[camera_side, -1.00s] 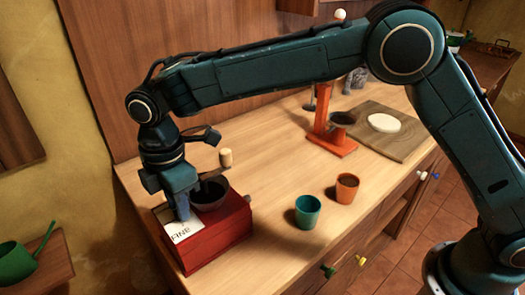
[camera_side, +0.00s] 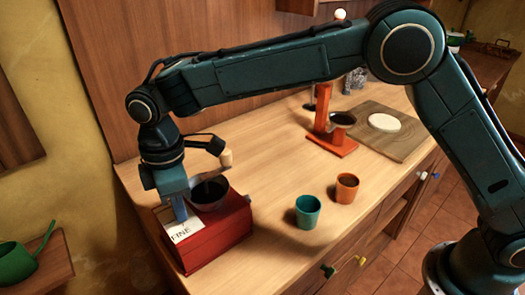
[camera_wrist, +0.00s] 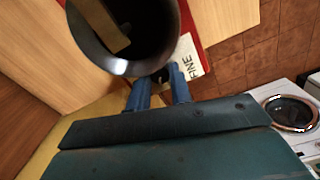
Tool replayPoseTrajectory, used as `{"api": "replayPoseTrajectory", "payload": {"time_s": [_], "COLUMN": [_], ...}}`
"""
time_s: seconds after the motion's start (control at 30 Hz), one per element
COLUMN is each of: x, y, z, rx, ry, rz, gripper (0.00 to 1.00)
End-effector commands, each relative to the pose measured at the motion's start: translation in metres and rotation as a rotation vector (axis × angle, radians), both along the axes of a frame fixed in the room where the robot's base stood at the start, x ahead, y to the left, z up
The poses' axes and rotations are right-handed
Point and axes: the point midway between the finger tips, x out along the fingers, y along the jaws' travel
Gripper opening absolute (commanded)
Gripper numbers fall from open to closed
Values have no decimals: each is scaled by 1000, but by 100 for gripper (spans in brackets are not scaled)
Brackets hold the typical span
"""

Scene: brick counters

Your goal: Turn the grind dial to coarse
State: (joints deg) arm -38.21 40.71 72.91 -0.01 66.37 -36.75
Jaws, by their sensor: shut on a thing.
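The red grinder (camera_side: 222,236) stands at the left end of the wooden counter, with a dark hopper bowl (camera_side: 212,203) on top. A white label (camera_side: 187,230) on its top reads FINE; the label also shows in the wrist view (camera_wrist: 191,58). My gripper (camera_side: 180,214) points down over the label, beside the bowl. In the wrist view, my gripper (camera_wrist: 158,88) has its blue fingers on either side of a small dark dial (camera_wrist: 161,75), shut on it. The fingers hide most of the dial, and I cannot read its setting.
A crank with a pale knob (camera_side: 225,158) rises beside my wrist, above the bowl. A teal cup (camera_side: 308,212) and an orange cup (camera_side: 347,188) stand to the right. An orange stand (camera_side: 323,112) and a wooden board (camera_side: 395,143) are farther back.

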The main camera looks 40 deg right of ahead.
Motion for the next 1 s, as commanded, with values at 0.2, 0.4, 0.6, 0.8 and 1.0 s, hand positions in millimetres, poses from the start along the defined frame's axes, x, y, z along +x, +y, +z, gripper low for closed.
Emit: {"api": "replayPoseTrajectory", "payload": {"time_s": [0.2,0.4,0.6,0.8,1.0], "x": [0,0,0,0,1], "y": [0,0,0,0,0], "z": [1,0,5,22,52], "rx": [0,0,1,1,3], "ry": [0,0,0,-1,-4], "rz": [0,0,1,1,1], "gripper": [43,43,43,43,43]}}
